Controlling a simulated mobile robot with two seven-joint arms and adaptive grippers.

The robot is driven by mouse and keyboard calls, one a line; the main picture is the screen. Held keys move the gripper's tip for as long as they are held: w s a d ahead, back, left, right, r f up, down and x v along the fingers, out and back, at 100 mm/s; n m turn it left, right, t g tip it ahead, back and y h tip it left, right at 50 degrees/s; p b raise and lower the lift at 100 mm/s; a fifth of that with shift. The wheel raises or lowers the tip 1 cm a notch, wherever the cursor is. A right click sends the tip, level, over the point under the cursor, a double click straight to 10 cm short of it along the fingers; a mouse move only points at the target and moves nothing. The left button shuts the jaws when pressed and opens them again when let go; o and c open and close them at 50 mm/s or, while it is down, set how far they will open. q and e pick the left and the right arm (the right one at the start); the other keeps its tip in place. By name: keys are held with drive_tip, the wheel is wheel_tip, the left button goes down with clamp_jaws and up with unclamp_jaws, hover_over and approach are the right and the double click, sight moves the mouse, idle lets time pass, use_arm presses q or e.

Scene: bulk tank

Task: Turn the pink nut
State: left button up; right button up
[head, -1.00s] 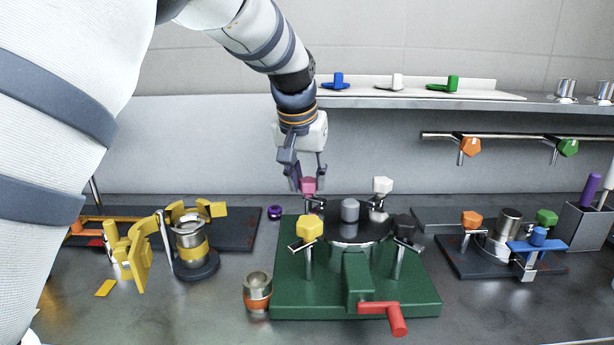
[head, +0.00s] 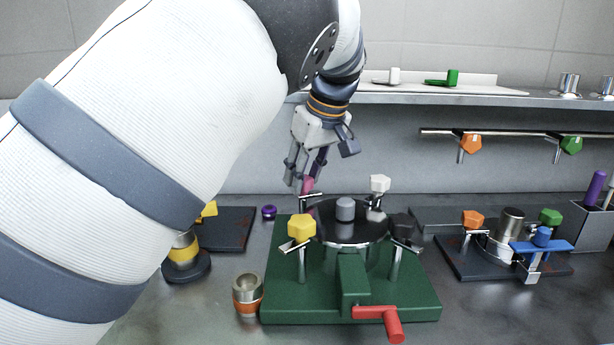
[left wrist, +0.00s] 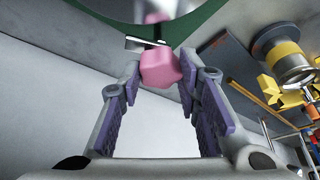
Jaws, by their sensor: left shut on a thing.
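The pink nut (head: 307,186) sits on a bolt at the back left of the green fixture (head: 282,290). In the left wrist view the nut (left wrist: 160,69) is between the purple-padded fingers. My left gripper (head: 305,184) reaches down from above and is shut on the nut. The fingers partly hide the nut in the head view. A silver swing arm lies by the nut. My right gripper does not show.
Yellow (head: 302,226), white (head: 380,184) and black (head: 403,224) nuts stand around the round dark lid (head: 350,234). A red handle (head: 392,322) sticks out in front. A small steel cup (head: 247,292) stands left of the fixture. A shelf (head: 450,97) runs behind.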

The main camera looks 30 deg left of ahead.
use_arm(q)
drive_tip(key=n, duration=0.1)
drive_tip(key=n+g+b, duration=0.1)
drive_tip(key=shift+w+f+n, duration=0.15)
drive_tip(key=shift+f+n, duration=0.1)
drive_tip(key=shift+n, duration=0.15)
drive_tip(key=shift+r+n+g+b, duration=0.1)
drive_tip(key=shift+n+g+b, duration=0.2)
drive_tip(key=shift+n, duration=0.5)
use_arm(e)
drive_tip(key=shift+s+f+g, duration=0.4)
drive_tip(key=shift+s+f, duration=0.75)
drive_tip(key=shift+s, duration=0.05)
use_arm(q)
drive_tip(key=o, duration=1.1)
drive_tip(key=shift+r, duration=0.1)
drive_tip(key=shift+o, duration=0.2)
drive_tip(key=v, duration=0.7)
drive_tip(key=shift+d+r, duration=0.2)
drive_tip(key=shift+r, duration=0.05)
